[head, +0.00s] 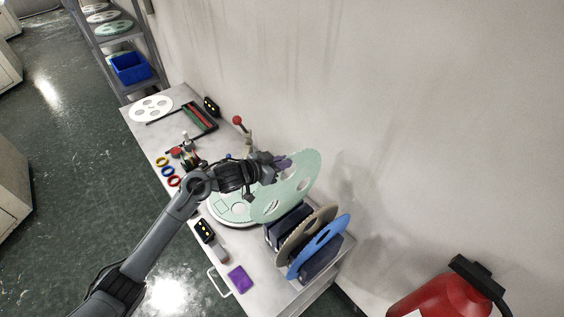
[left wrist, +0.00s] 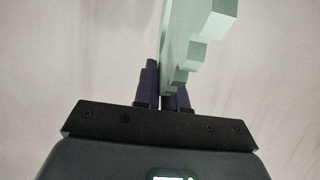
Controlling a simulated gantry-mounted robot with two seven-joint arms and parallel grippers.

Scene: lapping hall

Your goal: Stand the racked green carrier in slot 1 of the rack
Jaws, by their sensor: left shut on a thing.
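The green carrier (head: 297,187) is a pale green toothed disc with cut-outs, tilted on edge in the head view. My left gripper (head: 283,162) is shut on its upper left rim. In the left wrist view the carrier's toothed edge (left wrist: 186,45) rises from between the gripper's dark fingers (left wrist: 165,88). The rack (head: 318,265) is dark blue and stands at the near end of the bench. A brown disc (head: 306,236) and a blue disc (head: 319,247) stand in it. The carrier is over the rack's far end; I cannot tell whether its lower edge touches a slot. My right gripper is not in view.
A pale green round plate (head: 229,208) lies on the bench left of the rack. A purple pad (head: 240,279), coloured rings (head: 168,170), a red-knobbed lever (head: 238,120) and a white disc (head: 151,109) are also on the bench. The wall is close behind.

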